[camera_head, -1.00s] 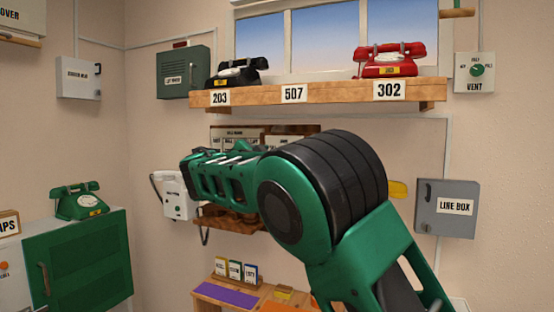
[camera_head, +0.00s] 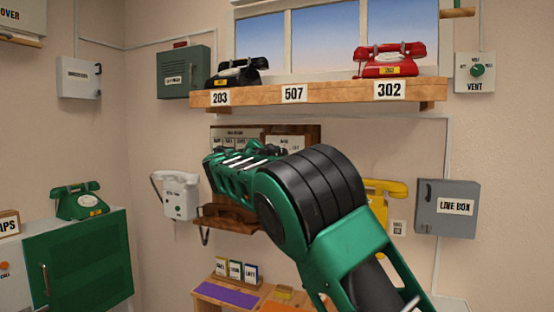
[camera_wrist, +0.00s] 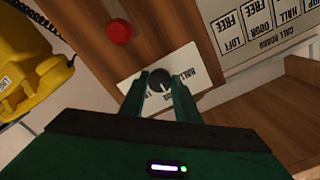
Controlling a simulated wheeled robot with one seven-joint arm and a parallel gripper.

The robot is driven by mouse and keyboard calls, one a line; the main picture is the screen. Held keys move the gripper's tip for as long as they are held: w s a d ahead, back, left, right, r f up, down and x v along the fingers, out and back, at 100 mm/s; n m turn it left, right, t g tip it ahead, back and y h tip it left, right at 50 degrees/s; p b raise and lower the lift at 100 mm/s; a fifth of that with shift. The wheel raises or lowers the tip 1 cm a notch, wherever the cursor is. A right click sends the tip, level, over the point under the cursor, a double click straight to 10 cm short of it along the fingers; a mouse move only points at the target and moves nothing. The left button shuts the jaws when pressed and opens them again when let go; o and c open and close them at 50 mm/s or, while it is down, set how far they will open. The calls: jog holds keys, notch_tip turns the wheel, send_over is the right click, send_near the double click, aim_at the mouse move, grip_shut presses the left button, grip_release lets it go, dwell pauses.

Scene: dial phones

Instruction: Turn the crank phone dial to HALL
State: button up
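A red button (camera_wrist: 120,31) sits above the dial plate, and a call board (camera_wrist: 270,28) is at upper right. A yellow phone (camera_head: 384,190) hangs to the right and a white phone (camera_head: 178,196) to the left. A shelf (camera_head: 330,92) with two phones is above.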

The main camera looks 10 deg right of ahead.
jog(key=shift+a, duration=0.15)
jog(key=shift+n, duration=0.4)
jog(key=n, duration=0.5)
jog(key=shift+n, duration=0.4)
jog(key=n, duration=0.5)
jog(key=shift+r, duration=0.15)
jog(key=shift+a+n, duration=0.1)
jog(key=shift+n, duration=0.3)
jog(key=o, duration=1.1)
jog(key=shift+a, duration=0.1)
jog(key=shift+c, duration=0.2)
jog(key=shift+d, duration=0.2)
